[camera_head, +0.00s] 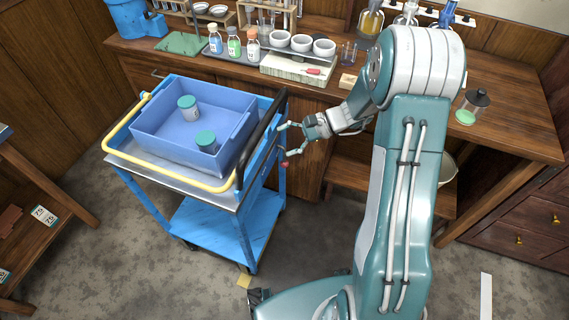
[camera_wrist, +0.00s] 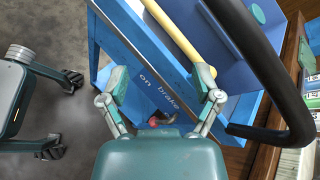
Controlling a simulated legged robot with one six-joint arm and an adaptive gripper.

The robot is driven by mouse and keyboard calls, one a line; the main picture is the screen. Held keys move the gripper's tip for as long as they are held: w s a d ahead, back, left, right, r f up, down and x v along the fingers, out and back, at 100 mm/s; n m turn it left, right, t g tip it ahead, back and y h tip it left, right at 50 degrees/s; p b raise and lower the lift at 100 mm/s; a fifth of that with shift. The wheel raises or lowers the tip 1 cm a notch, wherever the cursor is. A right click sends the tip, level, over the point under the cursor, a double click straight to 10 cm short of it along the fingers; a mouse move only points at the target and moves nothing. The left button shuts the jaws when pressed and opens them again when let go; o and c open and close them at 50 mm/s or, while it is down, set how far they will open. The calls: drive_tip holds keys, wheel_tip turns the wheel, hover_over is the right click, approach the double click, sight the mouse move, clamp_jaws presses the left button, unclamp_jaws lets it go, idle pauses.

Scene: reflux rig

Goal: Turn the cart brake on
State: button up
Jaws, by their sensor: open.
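The blue cart (camera_head: 222,232) stands left of my arm, with a black push handle (camera_head: 262,138) on its right end. In the wrist view the cart's blue end panel (camera_wrist: 135,45) carries the words "on" and "brake". A red knob (camera_wrist: 155,121) shows low between my finger linkages, partly hidden by my gripper's body; the rest of the lever is hidden. The knob also shows in the head view (camera_head: 285,163), just below my fingers. My gripper (camera_head: 287,140) is open and empty, its fingers pointing at the cart's handle end. In the wrist view its fingertips (camera_wrist: 161,82) are spread before the lettered panel.
The black handle (camera_wrist: 265,65) curves close by on the right in the wrist view. A blue tub (camera_head: 165,130) with two lidded jars and a yellow rail (camera_head: 170,177) top the cart. A wooden bench (camera_head: 510,125) with glassware stands behind.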

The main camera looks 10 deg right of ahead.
drive_tip(key=w+d+f+m+t+y, duration=0.1)
drive_tip(key=w+d+f+m+t, duration=0.2)
drive_tip(key=f, duration=0.4)
drive_tip(key=w+d+f+m+t+y, duration=0.1)
drive_tip(key=w+d+f+m+t, duration=0.1)
drive_tip(key=f+m, duration=0.3)
drive_tip(key=m+t+h, duration=0.2)
drive_tip(key=m+t, duration=0.4)
drive_tip(key=t, duration=0.1)
approach(285, 163)
drive_tip(key=x, duration=0.3)
drive_tip(key=f+x, duration=0.1)
drive_tip(key=x, duration=0.6)
drive_tip(key=shift+w+f, duration=0.35)
clamp_jaws()
